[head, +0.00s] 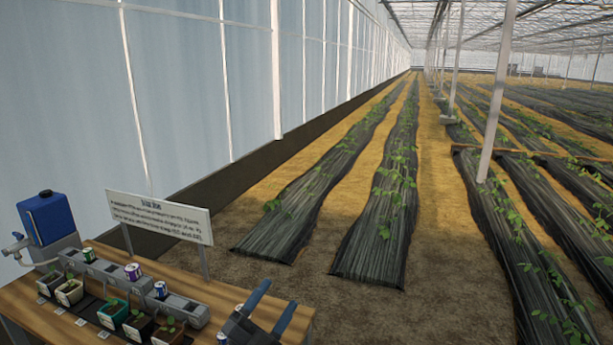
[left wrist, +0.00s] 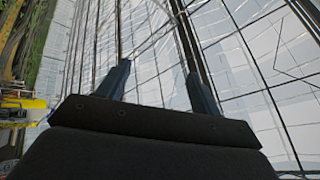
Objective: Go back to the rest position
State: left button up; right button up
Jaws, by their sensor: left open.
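My left gripper (head: 272,308) shows at the bottom of the head view, over the right end of the wooden bench (head: 228,298). Its two blue fingers are spread apart with nothing between them. In the left wrist view the same gripper (left wrist: 160,85) is open and empty, with the greenhouse wall and roof panes behind it. My right gripper is in neither view.
The bench holds a blue tank (head: 47,218), a white sign (head: 160,218), a grey rail with cans (head: 133,272), and several potted seedlings (head: 113,314). Beyond lie plant rows on black film (head: 380,225), with bare soil between. A white post (head: 497,90) stands right.

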pick_arm(q)
jog(key=s+a+f+n+g+y, duration=0.2)
jog(key=s+a+f+n+y, duration=0.1)
jog(key=a+f+n+y, duration=0.5)
jog(key=s+a+f+n+g+y, duration=0.2)
jog(key=a+f+n+y, duration=0.5)
jog(key=f, duration=0.3)
jog(key=s+f+n+g, duration=0.1)
jog(key=s+f+g, duration=0.55)
jog(key=s, duration=0.45)
jog(key=s+f+n+g, duration=0.2)
jog(key=s+f+g, duration=0.3)
jog(key=s+f, duration=0.5)
jog(key=s+d+f+g, duration=0.1)
jog(key=s+d+f, duration=0.1)
jog(key=f, duration=1)
jog(key=s+d+f+g+h, duration=0.1)
jog(key=s+d+f, duration=0.1)
jog(key=f, duration=1.1)
jog(key=shift+d, duration=0.6)
